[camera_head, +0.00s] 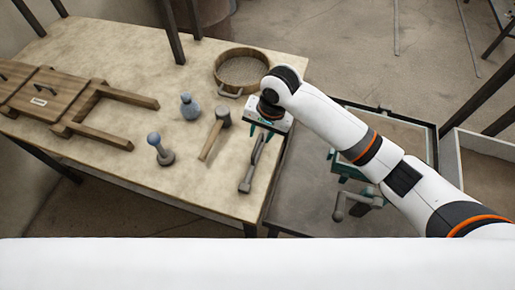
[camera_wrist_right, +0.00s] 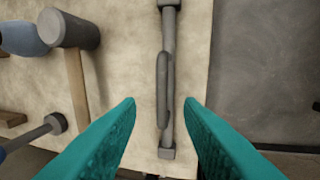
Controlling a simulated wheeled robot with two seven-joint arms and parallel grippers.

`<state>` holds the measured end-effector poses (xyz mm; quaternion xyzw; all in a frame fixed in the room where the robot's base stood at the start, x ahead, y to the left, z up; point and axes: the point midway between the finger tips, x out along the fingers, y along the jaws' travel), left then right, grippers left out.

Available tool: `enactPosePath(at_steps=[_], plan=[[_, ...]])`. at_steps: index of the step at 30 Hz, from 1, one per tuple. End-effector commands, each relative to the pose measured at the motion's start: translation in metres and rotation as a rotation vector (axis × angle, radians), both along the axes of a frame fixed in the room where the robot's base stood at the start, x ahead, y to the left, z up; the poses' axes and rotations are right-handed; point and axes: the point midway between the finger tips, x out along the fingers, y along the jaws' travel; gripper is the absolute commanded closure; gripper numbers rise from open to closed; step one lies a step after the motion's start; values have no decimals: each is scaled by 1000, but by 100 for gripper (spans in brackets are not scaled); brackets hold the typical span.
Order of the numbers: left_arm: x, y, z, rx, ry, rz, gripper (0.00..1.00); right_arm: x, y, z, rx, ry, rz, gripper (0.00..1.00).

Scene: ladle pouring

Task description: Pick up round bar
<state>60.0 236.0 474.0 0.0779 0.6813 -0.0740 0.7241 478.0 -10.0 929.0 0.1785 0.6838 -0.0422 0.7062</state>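A grey metal bar-shaped tool (camera_head: 250,169) lies near the right edge of the wooden table. It is the only likely round bar I see, with a slimmer rod along its side and a blockier end. In the right wrist view the bar (camera_wrist_right: 165,85) runs upright down the middle. My right gripper (camera_head: 268,131) is over the bar's far end, with teal fingers spread. In the wrist view the open fingers (camera_wrist_right: 160,103) lie either side of the bar with gaps; I cannot tell the height between them. My left gripper is not in view.
A hammer (camera_head: 213,138), a blue-grey bottle-like item (camera_head: 189,108) and a round-knobbed tool (camera_head: 160,150) lie left of the bar. A round sieve (camera_head: 218,68) stands behind. A wooden frame (camera_head: 50,92) lies far left. A crank-handled device (camera_head: 352,200) is on the right.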

Motion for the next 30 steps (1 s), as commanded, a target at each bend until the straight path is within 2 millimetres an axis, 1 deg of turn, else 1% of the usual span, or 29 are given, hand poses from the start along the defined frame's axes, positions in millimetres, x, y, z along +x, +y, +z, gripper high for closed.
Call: enactPosePath(at_steps=[2, 4, 8, 10, 12, 15, 18, 24, 25, 26, 30], plan=[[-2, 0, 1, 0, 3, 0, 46, 1, 1, -8, -1, 0, -1, 66], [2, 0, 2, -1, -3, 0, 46, 1, 2, -11, 0, -2, 1, 66], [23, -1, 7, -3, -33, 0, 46, 0, 3, -23, -1, 0, 0, 66], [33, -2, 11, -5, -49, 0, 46, -1, 5, -34, -3, 2, 1, 66], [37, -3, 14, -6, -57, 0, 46, -1, 6, -44, -2, 1, 1, 66], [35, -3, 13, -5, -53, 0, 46, 0, 9, -57, 0, -1, 0, 66], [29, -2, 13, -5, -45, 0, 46, 1, 9, -63, -1, -2, 1, 66], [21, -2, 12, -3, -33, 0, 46, 1, 10, -64, 0, -3, 1, 66], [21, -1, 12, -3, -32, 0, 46, 1, 10, -64, 0, -3, 1, 68], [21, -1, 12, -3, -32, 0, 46, 1, 10, -64, 0, -3, 1, 73], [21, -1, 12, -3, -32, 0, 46, 1, 10, -64, 0, -3, 2, 96]])
